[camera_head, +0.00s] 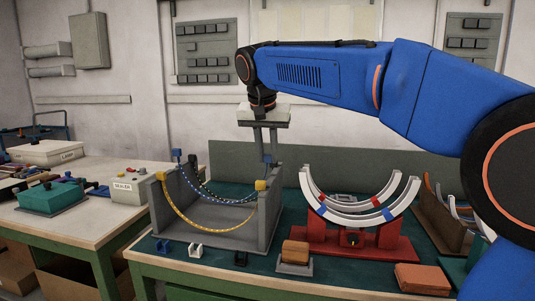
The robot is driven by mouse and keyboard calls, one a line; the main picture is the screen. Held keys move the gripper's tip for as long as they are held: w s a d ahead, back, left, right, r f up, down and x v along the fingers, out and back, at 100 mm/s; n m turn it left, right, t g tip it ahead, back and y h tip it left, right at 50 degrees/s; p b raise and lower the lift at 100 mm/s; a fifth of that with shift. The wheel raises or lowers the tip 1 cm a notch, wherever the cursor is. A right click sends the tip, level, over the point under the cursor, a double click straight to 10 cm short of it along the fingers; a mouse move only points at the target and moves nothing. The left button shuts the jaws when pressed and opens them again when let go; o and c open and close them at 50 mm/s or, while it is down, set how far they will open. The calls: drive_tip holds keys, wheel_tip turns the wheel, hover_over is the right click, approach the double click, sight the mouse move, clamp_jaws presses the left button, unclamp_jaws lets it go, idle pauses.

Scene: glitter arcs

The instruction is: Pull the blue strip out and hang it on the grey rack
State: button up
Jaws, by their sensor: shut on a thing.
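The dotted blue strip (222,204) hangs in a curve with a blue block at each end, its left end block (177,153) raised near the grey rack's back left. My gripper (267,156) is shut on its right end block, above the right side of the grey rack. The grey rack (212,244) stands on the green mat and bears a yellow strip (205,230) with yellow end blocks, in front of the blue strip. I cannot tell whether the blue strip's left end rests on the rack.
A red stand (345,243) with white arcs (360,213) is just right of the rack. A brown stand (437,222) is farther right. Small clips (196,251), a brown block (295,252) and an orange-brown block (423,279) lie along the front. A side table (75,228) is left.

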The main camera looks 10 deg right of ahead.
sight(267, 163)
drive_tip(key=shift+f, duration=2.05)
idle(1.3)
drive_tip(key=o, duration=1)
drive_tip(key=shift+c, duration=0.2)
drive_tip(key=shift+r, duration=3.75)
